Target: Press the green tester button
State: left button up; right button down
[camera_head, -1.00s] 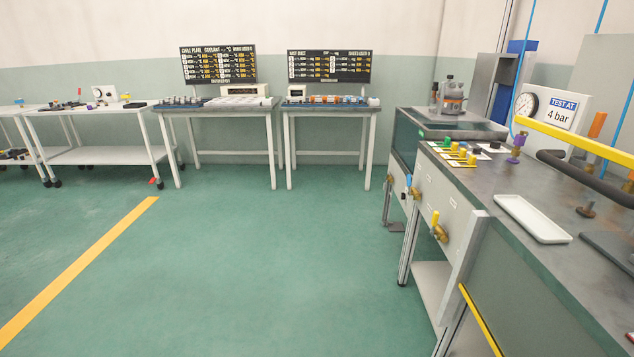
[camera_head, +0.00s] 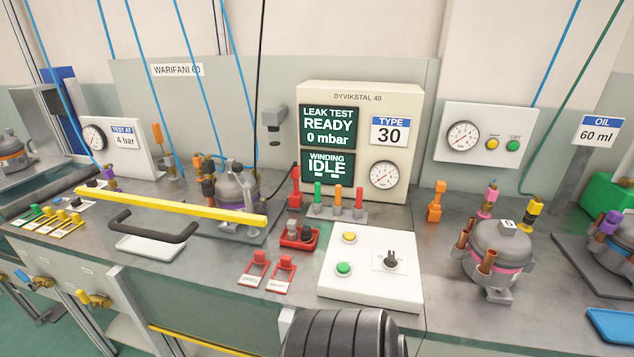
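A green button (camera_head: 343,268) sits on the front left of a white sloped control box (camera_head: 366,292) on the bench. A yellow button (camera_head: 349,237) is behind it and a black knob (camera_head: 391,259) is to its right. The tester unit (camera_head: 343,95) stands behind the box, its screens reading "LEAK TEST READY 0 mbar" and "WINDING IDLE". Neither of my grippers shows. A dark ribbed part, seemingly of my own body, rises at the bottom edge just in front of the box; nothing covers the green button.
Left of the box are red switches (camera_head: 254,265) and a small red tray (camera_head: 299,237). A yellow bar (camera_head: 170,204) with a black handle crosses the bench at left. A compressor (camera_head: 499,252) stands at right. Another green button (camera_head: 513,146) is on the gauge panel (camera_head: 487,161).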

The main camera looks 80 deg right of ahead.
aim_at(343, 267)
jog(key=l+z, duration=0.1)
jog(key=z, duration=2.4)
jog(key=l, duration=0.1)
